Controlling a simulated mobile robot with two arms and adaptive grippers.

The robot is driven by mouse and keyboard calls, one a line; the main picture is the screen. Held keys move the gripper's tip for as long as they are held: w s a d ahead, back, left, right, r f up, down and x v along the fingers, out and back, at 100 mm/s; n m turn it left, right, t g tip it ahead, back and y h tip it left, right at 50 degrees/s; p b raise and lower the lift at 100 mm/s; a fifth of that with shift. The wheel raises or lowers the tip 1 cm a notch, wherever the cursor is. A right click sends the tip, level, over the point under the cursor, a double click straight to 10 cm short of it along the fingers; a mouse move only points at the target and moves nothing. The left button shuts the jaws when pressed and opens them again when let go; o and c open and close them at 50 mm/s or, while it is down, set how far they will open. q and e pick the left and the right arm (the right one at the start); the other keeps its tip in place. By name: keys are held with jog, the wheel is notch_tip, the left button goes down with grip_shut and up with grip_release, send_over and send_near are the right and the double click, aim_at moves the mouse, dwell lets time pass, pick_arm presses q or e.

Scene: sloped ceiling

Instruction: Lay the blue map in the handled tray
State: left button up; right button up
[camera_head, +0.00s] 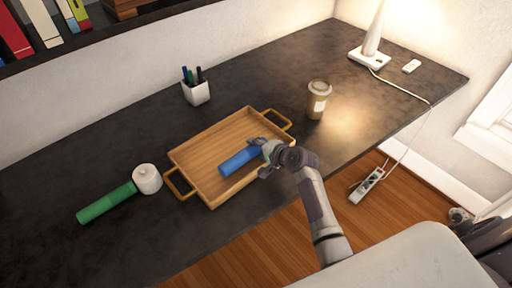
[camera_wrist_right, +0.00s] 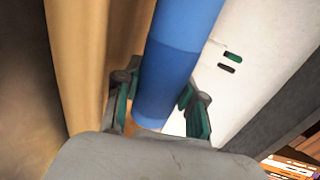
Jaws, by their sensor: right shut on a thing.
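The blue map (camera_head: 239,161) is a rolled cylinder over the inside of the wooden handled tray (camera_head: 188,157) on the dark desk. My right gripper (camera_head: 266,151) is shut on the map's right end, near the tray's right side. In the right wrist view, the blue roll (camera_wrist_right: 178,65) runs between the two fingers of the gripper (camera_wrist_right: 158,112). I cannot tell whether the map touches the tray floor. The tray has a handle at its left and right ends. My left gripper is not in view.
A green roll (camera_head: 105,203) and a white round item (camera_head: 147,179) lie left of the tray. A pen cup (camera_head: 196,92) stands behind it and a coffee cup (camera_head: 317,100) to its right. A lamp (camera_head: 370,55) stands at the back right. A power strip (camera_head: 366,186) is below the desk edge.

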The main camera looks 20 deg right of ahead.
jog(key=o, duration=1.2)
jog(key=shift+o, duration=0.3)
jog(key=shift+s+f, duration=0.2)
jog(key=shift+f, duration=0.05)
jog(key=shift+s, duration=0.1)
jog(key=shift+s+d, duration=0.15)
jog(key=shift+s, duration=0.1)
jog(key=r+v, duration=0.1)
jog(key=v, duration=1)
jog(key=shift+r, duration=0.15)
jog(key=shift+w, duration=0.15)
